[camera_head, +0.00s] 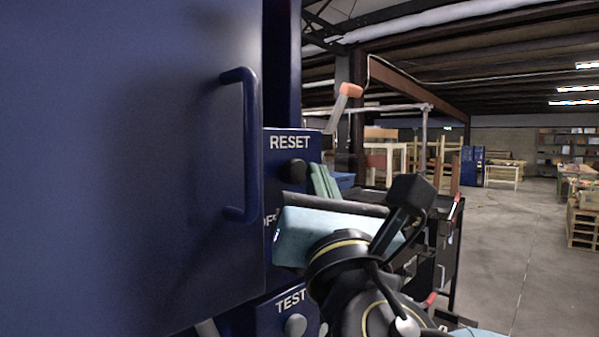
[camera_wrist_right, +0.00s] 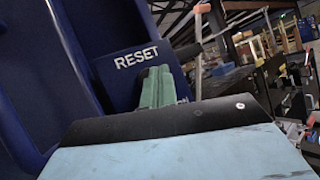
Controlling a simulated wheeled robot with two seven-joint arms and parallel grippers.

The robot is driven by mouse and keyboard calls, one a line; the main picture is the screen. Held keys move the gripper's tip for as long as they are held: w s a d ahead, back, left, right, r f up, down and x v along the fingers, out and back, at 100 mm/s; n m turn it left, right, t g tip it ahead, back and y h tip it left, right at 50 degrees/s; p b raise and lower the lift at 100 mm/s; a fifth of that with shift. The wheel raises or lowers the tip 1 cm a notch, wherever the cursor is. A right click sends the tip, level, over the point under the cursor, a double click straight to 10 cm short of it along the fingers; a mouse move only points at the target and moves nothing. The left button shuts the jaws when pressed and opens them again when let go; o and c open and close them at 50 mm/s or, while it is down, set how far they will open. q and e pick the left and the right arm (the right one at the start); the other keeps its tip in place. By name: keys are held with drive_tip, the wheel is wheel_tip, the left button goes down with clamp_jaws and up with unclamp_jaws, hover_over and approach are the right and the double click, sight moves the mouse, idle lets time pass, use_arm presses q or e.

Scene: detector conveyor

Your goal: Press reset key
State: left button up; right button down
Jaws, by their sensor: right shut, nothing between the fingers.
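The reset key is a dark round knob (camera_head: 296,171) under the white word RESET on a blue panel (camera_head: 277,150) in the head view. My right gripper (camera_head: 322,181) is shut and empty, with its green fingers just right of the key in the picture. I cannot tell whether they touch it. My left gripper is not in view.
A large blue door (camera_head: 130,170) with a vertical handle (camera_head: 246,145) fills the left of the head view. A grey TEST knob (camera_head: 295,325) sits lower on the panel. A crank with an orange grip (camera_head: 351,90) rises behind. Open floor (camera_head: 510,250) lies at right.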

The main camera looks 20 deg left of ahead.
drive_tip(key=shift+w+a, duration=0.15)
drive_tip(key=shift+a, duration=0.15)
drive_tip(key=shift+w+a, duration=0.1)
drive_tip(key=shift+a, duration=0.25)
idle(0.5)
drive_tip(key=shift+r, duration=0.15)
idle(1.0)
drive_tip(key=shift+d+f+b, duration=0.2)
drive_tip(key=shift+b, duration=0.15)
drive_tip(key=shift+s+d, duration=0.35)
drive_tip(key=shift+d, duration=0.5)
drive_tip(key=shift+s+d, duration=0.3)
drive_tip(key=shift+d, duration=0.6)
drive_tip(key=shift+s+d, duration=0.35)
drive_tip(key=shift+d, duration=0.5)
